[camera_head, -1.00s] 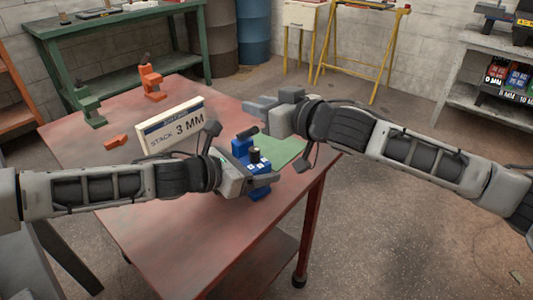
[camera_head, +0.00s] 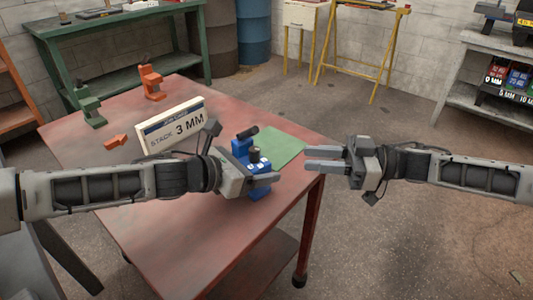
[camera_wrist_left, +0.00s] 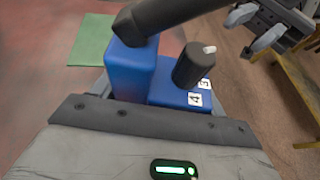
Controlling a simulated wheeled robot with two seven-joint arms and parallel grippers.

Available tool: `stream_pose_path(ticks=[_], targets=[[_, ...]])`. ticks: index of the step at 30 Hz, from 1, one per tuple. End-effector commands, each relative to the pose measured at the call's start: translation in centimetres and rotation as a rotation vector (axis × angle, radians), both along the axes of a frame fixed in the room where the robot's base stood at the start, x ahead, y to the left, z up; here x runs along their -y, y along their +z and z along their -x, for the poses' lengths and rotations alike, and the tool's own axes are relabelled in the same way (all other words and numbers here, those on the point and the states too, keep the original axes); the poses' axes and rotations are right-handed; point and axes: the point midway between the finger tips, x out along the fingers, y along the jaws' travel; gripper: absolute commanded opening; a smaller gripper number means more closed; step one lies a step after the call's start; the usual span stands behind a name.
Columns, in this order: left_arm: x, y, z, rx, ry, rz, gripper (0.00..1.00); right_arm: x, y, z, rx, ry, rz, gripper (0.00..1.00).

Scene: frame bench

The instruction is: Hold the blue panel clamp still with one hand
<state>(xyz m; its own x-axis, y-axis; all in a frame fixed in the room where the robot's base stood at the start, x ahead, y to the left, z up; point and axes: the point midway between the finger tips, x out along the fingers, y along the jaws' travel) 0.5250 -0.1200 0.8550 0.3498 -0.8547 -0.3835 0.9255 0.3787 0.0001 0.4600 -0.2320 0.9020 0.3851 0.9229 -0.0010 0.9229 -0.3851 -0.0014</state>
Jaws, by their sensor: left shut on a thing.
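The blue panel clamp (camera_head: 240,147) stands on the red table near its right front part, with a dark handle and a dark knob on top. It also shows close up in the left wrist view (camera_wrist_left: 130,68), with white number labels beside the knob. My left gripper (camera_head: 262,182) is shut on the blue clamp from the front; its fingers lie around the lower body and hide part of it. My right gripper (camera_head: 308,159) is open and empty, to the right of the clamp, at the table's right edge and apart from the clamp.
A white "STACK 3 MM" sign (camera_head: 172,127) stands left of the clamp. A green sheet (camera_head: 280,147) lies behind the clamp. An orange clamp (camera_head: 151,84), a green clamp (camera_head: 89,106) and a small orange piece (camera_head: 116,142) are at the far left. The table's front is clear.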

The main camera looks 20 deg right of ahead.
Motion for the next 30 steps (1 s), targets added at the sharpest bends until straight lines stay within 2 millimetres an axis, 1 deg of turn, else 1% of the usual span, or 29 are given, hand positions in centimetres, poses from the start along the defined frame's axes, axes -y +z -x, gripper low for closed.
stream_pose_path(ticks=[1, 9, 12, 15, 20, 28, 29, 30], targets=[[0.0, 0.1, 0.0, 0.002, 0.000, 0.002, 0.38, -1.0, 0.1, -0.3, 0.002, 0.005, -0.003, 0.28], [0.0, 0.1, 0.0, 0.002, 0.000, 0.002, 0.38, -6.1, 0.2, -2.5, 0.002, 0.003, -0.003, 0.28], [0.0, 0.1, 0.0, 0.002, 0.000, 0.002, 0.38, -7.5, 0.1, -3.1, 0.001, 0.002, -0.003, 0.28], [0.0, 0.1, 0.0, 0.002, 0.000, 0.002, 0.38, -8.6, 0.1, -3.6, 0.002, 0.000, -0.001, 0.28], [0.0, 0.1, 0.0, 0.002, 0.000, 0.002, 0.38, -9.3, 0.1, -3.9, 0.001, -0.001, -0.001, 0.28], [0.0, 0.1, 0.0, 0.002, 0.000, 0.002, 0.38, -9.4, 0.1, -3.9, 0.000, -0.001, -0.001, 0.28], [0.0, 0.1, 0.0, 0.002, 0.000, 0.002, 0.38, -9.4, 0.1, -3.9, 0.000, -0.001, -0.001, 0.20], [0.0, 0.1, 0.0, 0.002, 0.000, 0.002, 0.38, -9.4, 0.1, -3.9, 0.001, -0.001, -0.001, 0.09]])
